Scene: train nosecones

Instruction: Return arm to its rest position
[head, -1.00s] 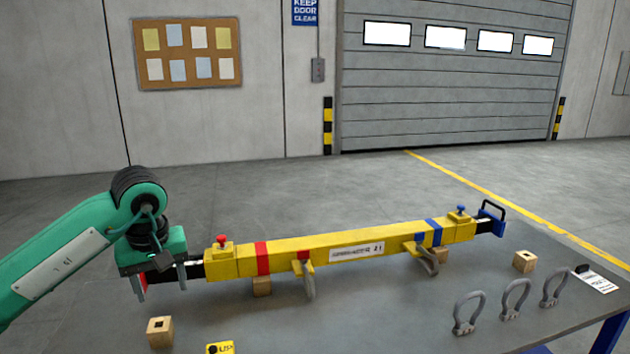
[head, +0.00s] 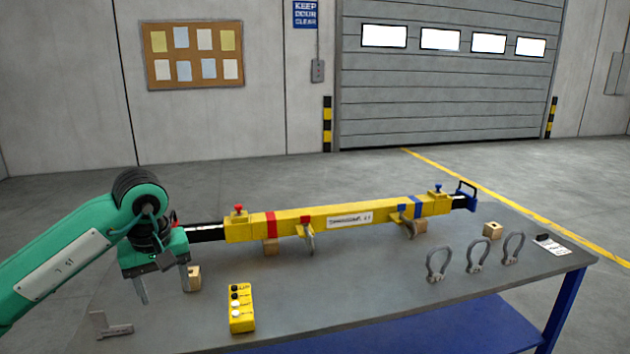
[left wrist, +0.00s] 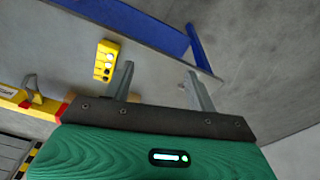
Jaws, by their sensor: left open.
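My left gripper (head: 163,284) is green with two grey fingers pointing down. It is open and empty, in front of the left end of the yellow beam. In the left wrist view its fingers (left wrist: 160,82) stand wide apart over the grey table with nothing between them. The yellow spreader beam (head: 340,217) lies on wooden blocks, with a red band at left and a blue band at right. Its left end is partly hidden behind my arm. My right gripper is in neither view.
A yellow button box (head: 241,308) and a grey bracket (head: 112,327) lie on the grey table (head: 330,295). Several shackles (head: 477,256) stand at right near a wooden block (head: 492,231) and a tag (head: 552,246). Another block (head: 194,279) is beside my left finger. The table's front middle is clear.

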